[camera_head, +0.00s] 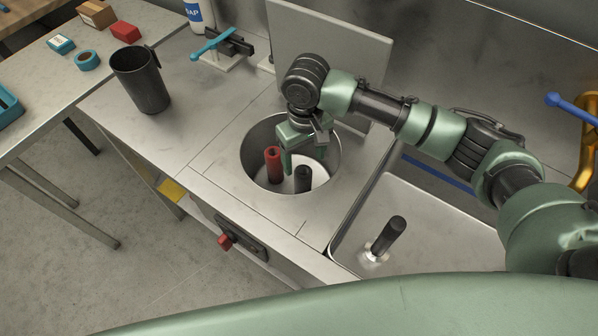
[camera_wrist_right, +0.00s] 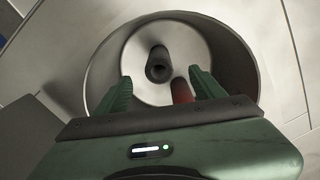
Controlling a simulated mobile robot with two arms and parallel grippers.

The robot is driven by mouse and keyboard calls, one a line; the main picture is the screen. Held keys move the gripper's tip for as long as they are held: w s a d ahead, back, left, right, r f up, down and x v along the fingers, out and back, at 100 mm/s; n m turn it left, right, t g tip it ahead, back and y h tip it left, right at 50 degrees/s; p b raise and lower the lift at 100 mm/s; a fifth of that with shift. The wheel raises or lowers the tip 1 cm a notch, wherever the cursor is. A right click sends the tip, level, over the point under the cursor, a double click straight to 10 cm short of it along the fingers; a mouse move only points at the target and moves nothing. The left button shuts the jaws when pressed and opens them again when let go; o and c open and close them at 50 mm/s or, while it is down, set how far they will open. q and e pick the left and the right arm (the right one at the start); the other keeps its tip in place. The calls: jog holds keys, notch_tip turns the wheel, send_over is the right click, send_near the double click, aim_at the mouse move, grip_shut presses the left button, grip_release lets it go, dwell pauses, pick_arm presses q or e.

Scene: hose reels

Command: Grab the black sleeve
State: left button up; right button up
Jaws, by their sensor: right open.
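A black sleeve (camera_head: 303,179) stands upright in a round metal well, close to a red sleeve (camera_head: 273,163). My right gripper (camera_head: 304,160) reaches down into the well above them, open and empty. In the right wrist view, the black sleeve (camera_wrist_right: 159,66) shows its hollow top beyond my open fingers (camera_wrist_right: 162,90). The red sleeve (camera_wrist_right: 181,92) shows partly, beside one finger and partly hidden by the gripper. A second dark cylinder (camera_head: 388,237) stands in the sink at the right. My left gripper is not in view.
The well's metal wall (camera_head: 249,150) surrounds both sleeves closely. A raised grey panel (camera_head: 350,50) stands behind the well. A red knob (camera_head: 226,241) sticks out in front.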

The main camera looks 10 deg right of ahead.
aim_at(303, 170)
notch_tip(303, 170, down, 5)
jog(key=b, duration=0.4)
jog(key=shift+w+r, duration=0.1)
jog(key=shift+w, duration=0.05)
jog(key=shift+w+f+b, duration=0.1)
jog(key=shift+f+b, duration=0.55)
jog(key=shift+b, duration=0.15)
jog(key=shift+f, duration=0.45)
notch_tip(303, 170, down, 7)
jog(key=shift+w+r, duration=0.1)
jog(key=c, duration=1.5)
jog(key=shift+o, duration=0.2)
notch_tip(303, 170, up, 20)
jog(key=shift+p, duration=0.45)
